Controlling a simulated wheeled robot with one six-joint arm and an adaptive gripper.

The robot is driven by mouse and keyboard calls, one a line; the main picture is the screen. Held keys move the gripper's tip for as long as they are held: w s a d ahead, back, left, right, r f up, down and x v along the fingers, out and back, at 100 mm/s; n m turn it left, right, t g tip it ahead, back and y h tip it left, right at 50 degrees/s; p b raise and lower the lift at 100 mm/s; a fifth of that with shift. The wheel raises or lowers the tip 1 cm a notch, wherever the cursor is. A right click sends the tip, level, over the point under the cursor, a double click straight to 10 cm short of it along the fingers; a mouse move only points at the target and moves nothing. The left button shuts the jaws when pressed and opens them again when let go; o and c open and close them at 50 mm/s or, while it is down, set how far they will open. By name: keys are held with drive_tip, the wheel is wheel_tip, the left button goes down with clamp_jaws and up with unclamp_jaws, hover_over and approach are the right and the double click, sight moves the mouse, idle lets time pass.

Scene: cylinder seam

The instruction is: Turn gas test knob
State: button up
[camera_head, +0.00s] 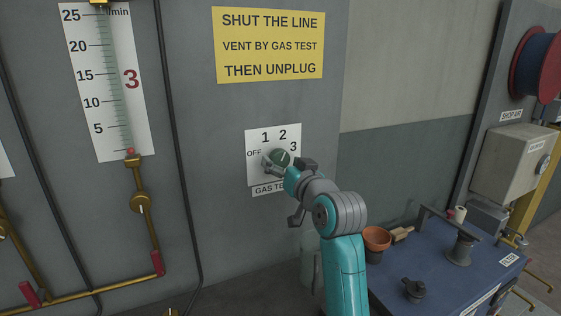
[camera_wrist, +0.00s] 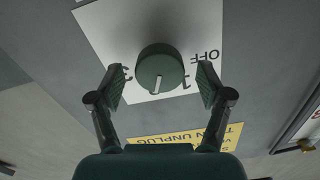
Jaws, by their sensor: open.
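The gas test knob (camera_head: 281,156) is a round dark green knob on a white plate (camera_head: 253,171) marked OFF, 1, 2 and 3, on a grey wall panel. My gripper (camera_head: 274,164) is at the knob, and its body hides part of the plate's lower right. In the wrist view, which shows the plate upside down, the knob (camera_wrist: 160,68) lies between the two fingers of my open gripper (camera_wrist: 161,86). A gap shows on each side, so the fingers look apart from it. Its pale pointer line points away from OFF, roughly towards 2; the exact setting is unclear.
A yellow sign (camera_head: 269,45) hangs above the plate. A flow gauge (camera_head: 110,80), with its red float at the bottom, and brass pipes (camera_head: 100,293) are at left. A blue bench (camera_head: 400,285) with a terracotta pot (camera_head: 376,239) stands at lower right.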

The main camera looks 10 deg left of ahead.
drive_tip(key=shift+x, duration=0.8)
drive_tip(key=shift+c, duration=0.3)
drive_tip(key=c, duration=1.1)
